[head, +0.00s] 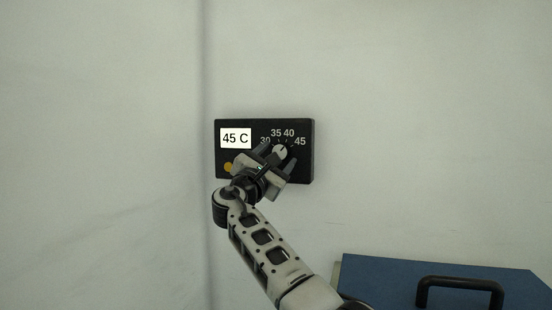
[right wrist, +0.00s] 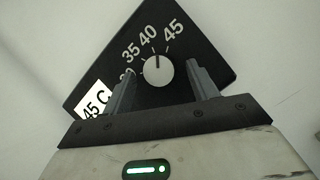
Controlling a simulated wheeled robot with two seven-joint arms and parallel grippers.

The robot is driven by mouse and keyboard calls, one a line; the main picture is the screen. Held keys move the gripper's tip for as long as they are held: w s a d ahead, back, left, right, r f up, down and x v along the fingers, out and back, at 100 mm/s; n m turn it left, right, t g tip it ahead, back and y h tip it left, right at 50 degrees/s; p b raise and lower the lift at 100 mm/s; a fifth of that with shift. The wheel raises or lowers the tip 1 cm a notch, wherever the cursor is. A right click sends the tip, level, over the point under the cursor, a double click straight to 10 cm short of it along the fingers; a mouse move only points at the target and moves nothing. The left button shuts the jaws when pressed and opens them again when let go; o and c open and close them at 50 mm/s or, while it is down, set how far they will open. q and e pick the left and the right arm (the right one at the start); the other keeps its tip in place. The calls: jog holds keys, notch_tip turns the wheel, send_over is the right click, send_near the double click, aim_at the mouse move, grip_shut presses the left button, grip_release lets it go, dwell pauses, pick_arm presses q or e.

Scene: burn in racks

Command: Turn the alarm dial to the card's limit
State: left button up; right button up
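A black alarm panel (head: 306,166) is on the pale wall. It carries a white card (head: 235,138) reading 45 C and a round pale dial (head: 280,152) with marks from 30 to 45. The dial's dark pointer line points up, near 40, short of 45. My right gripper (head: 277,157) is at the panel, open. In the right wrist view its two fingers (right wrist: 165,86) stand apart, one on each side of the dial (right wrist: 158,71), with gaps between; whether the tips reach past its face cannot be told. My left gripper is not in view.
An amber round lamp (head: 228,168) is at the panel's lower left, partly beside my gripper. A blue box (head: 385,280) with a black handle (head: 460,283) is at the lower right. The wall around the panel is bare, with a corner to its left.

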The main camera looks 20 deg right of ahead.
pick_arm(q)
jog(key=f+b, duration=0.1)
jog(key=b, duration=0.2)
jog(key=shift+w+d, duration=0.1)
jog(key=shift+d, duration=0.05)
pick_arm(e)
jog(key=v, duration=1.6)
